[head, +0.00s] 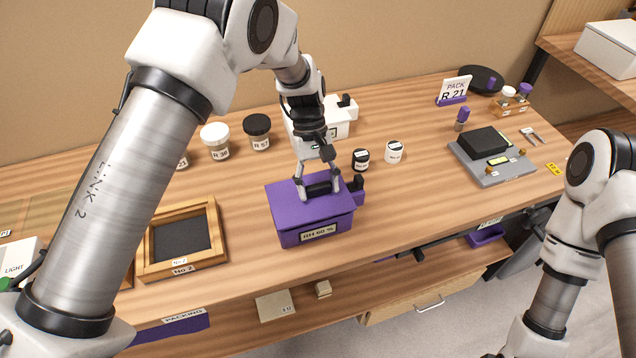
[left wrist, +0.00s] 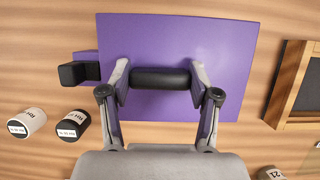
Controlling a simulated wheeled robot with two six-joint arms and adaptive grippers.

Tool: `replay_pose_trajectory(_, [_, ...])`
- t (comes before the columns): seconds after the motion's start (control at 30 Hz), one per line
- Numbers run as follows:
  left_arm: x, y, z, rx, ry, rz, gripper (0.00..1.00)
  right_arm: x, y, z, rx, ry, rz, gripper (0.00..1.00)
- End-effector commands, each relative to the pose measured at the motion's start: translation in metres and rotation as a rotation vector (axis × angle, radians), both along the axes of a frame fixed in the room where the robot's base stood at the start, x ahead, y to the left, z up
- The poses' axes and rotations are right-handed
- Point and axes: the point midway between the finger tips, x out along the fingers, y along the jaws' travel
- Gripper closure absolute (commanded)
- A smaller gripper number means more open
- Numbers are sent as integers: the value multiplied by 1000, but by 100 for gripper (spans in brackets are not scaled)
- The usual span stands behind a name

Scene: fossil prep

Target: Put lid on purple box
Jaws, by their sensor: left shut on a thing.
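The purple box (head: 303,234) stands on the wooden table in the middle of the head view, with a label reading RH 60 % on its front. Its flat purple lid (head: 285,200) lies over the top of the box; I cannot tell whether it is fully seated. My left gripper (head: 319,190) points down at the lid and is shut on its black handle, which lies between the fingers in the left wrist view (left wrist: 160,79). The lid (left wrist: 225,50) hides the box below it there. My right gripper is not in view; only my right arm shows.
Small black-capped (head: 360,159) and white (head: 395,152) jars stand behind the box. A wooden frame tray (head: 220,245) is at its left. Larger jars (head: 215,140) stand farther back. A grey scale (head: 500,177) is at the right. The table between box and scale is mostly clear.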

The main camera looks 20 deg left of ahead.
Motion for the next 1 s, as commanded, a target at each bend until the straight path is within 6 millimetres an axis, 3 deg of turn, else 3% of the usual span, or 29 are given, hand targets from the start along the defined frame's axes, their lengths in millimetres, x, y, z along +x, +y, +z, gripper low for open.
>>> replay_pose_trajectory(0.7, [0, 0, -14, 0, 0, 0, 74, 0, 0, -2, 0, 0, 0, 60])
replay_pose_trajectory(0.73, [0, 0, -14, 0, 0, 0, 35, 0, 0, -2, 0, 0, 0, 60])
replay_pose_trajectory(0.8, [0, 0, -14, 0, 0, 0, 10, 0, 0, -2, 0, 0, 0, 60])
replay_pose_trajectory(1.0, [0, 0, -14, 0, 0, 0, 9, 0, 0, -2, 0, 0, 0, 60])
